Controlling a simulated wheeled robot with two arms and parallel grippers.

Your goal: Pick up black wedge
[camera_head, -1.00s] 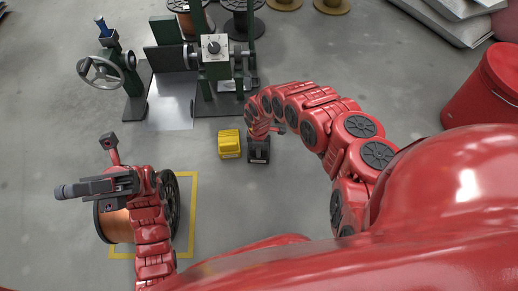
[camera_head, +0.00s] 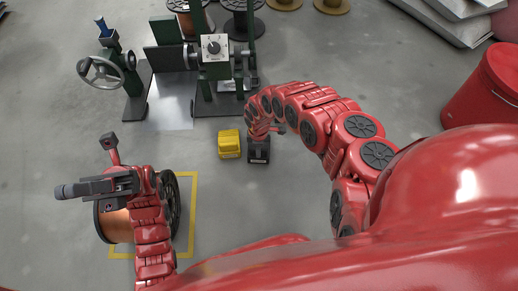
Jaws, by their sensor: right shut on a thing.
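The black wedge (camera_head: 258,155) is on the floor area near the middle of the view, just right of a yellow wedge (camera_head: 229,144). My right gripper (camera_head: 263,136) reaches down onto the black wedge from above and is shut on it. Its fingers are mostly hidden by my own wrist. I cannot tell whether the wedge touches the floor. My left gripper (camera_head: 75,190) is at the left, above a copper spool (camera_head: 115,226). I cannot tell whether its jaws are open or shut.
A green winding machine (camera_head: 215,70) with a handwheel (camera_head: 100,72) stands behind the wedges. The copper spool sits within a yellow floor marking (camera_head: 192,205). A red drum (camera_head: 490,90) stands at the right. The floor between the wedges and the spool is clear.

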